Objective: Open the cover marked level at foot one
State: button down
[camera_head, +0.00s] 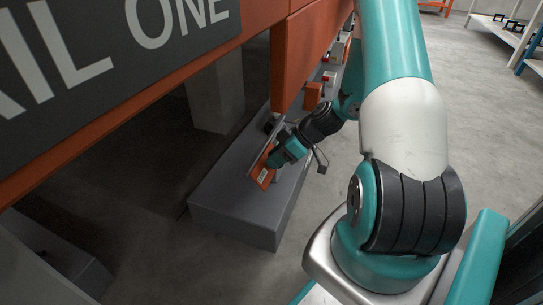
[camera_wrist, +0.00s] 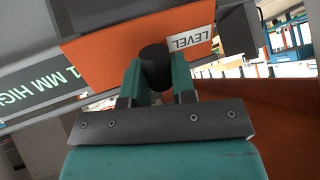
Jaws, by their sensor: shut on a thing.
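The orange cover (camera_wrist: 105,50) fills the upper middle of the wrist view. It has a white label (camera_wrist: 190,38) reading LEVEL and a dark round knob (camera_wrist: 154,58). My gripper (camera_wrist: 158,75) has its two teal fingers on either side of the knob and is shut on it. In the head view the cover (camera_head: 263,173) shows as a small tilted orange plate with a pale label, above the grey plinth (camera_head: 235,217). My gripper (camera_head: 277,159) meets it from the upper right. The knob is hidden there. What lies behind the cover cannot be seen.
A large orange rail with a dark sign (camera_head: 120,50) reading in part "AIL ONE" spans the upper left. An orange post (camera_head: 290,65) hangs close above my gripper. Small orange and red parts (camera_head: 328,78) line the plinth farther back. Grey floor (camera_head: 460,120) at the right is clear.

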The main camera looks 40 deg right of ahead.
jog(key=c, duration=0.9)
grip_release()
jog(key=shift+c, duration=0.2)
jog(key=p+v, duration=0.8)
jog(key=v, duration=0.9)
jog(key=shift+s, duration=0.15)
jog(key=shift+d+r, duration=0.1)
